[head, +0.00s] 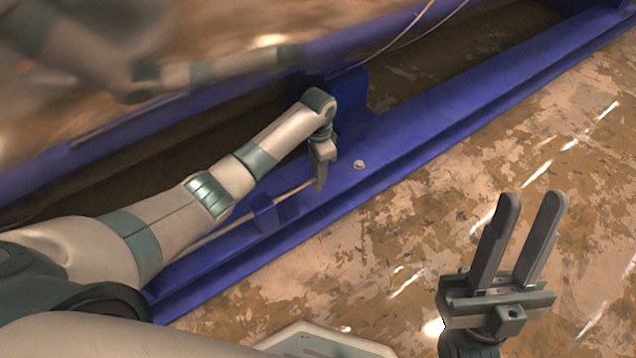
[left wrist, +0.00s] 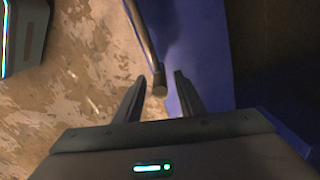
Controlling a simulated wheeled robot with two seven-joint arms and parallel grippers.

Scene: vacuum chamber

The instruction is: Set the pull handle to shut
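The pull handle appears to be the thin metal rod (head: 288,194) lying along the blue beam, held near a blue bracket. In the left wrist view the rod (left wrist: 144,42) runs down from the top, and its blunt end lies between my left fingertips. My left gripper (head: 320,184) points down at the rod's end in the head view. In the left wrist view my left gripper (left wrist: 160,76) is open, with gaps visible on both sides of the rod's end. My right gripper (head: 533,196) is open and empty over the mottled floor, well to the right.
The blue beam (head: 430,120) runs diagonally across the head view. A small pale knob (head: 359,164) sits on it right of my left gripper. A blue bracket (head: 265,212) stands beside the rod. A dark recess lies behind the beam. The brown floor at right is clear.

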